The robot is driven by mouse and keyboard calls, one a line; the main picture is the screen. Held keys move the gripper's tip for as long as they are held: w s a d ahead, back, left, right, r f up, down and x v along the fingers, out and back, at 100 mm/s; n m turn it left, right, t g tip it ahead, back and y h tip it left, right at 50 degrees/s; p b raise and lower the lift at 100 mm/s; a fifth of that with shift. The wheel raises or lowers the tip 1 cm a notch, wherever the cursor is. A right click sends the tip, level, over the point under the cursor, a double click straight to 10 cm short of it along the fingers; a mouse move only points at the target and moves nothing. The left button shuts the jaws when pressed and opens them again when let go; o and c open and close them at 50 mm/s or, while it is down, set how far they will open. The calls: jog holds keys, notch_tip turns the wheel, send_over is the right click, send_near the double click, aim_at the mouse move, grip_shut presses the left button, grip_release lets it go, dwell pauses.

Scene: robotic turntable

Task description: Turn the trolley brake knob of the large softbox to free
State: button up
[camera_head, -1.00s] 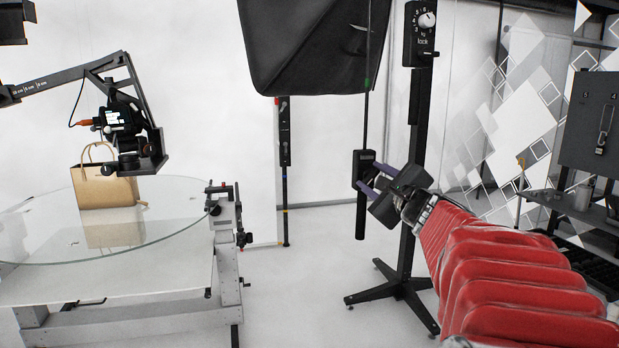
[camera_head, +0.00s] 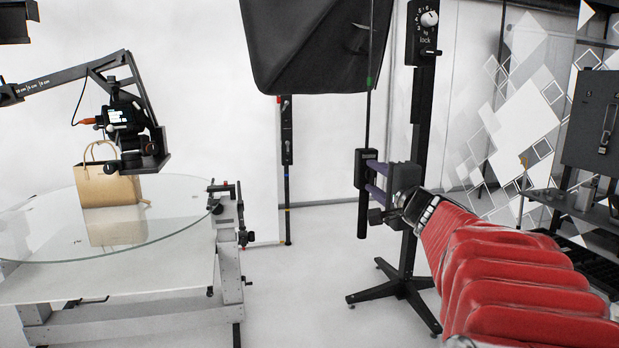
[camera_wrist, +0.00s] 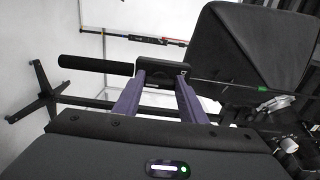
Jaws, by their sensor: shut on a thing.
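The large softbox (camera_head: 316,45) is a big black hood at top centre. It also shows in the wrist view (camera_wrist: 262,50) at upper right. A thin rod runs from it down to a small black trolley box (camera_head: 366,160) beside the black stand. In the wrist view the box (camera_wrist: 150,67) sits at the tips of my two purple fingers, with a black cylinder (camera_wrist: 95,64) to its left. My gripper (camera_head: 371,181) is shut on the brake knob at the box's face. The knob is mostly hidden, and I cannot read its setting.
The black stand (camera_head: 416,140) with a dial marked "lock" (camera_head: 429,19) rises just behind my gripper, on spread feet. A glass turntable (camera_head: 150,225) with a tan bag (camera_head: 105,188) is at left. A dark shelf unit (camera_head: 595,125) is at right. Floor between is clear.

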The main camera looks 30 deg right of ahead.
jog(key=shift+f, duration=0.3)
jog(key=o, duration=1.1)
jog(key=shift+r, duration=0.2)
jog(key=shift+c, duration=0.2)
jog(key=shift+s, duration=0.15)
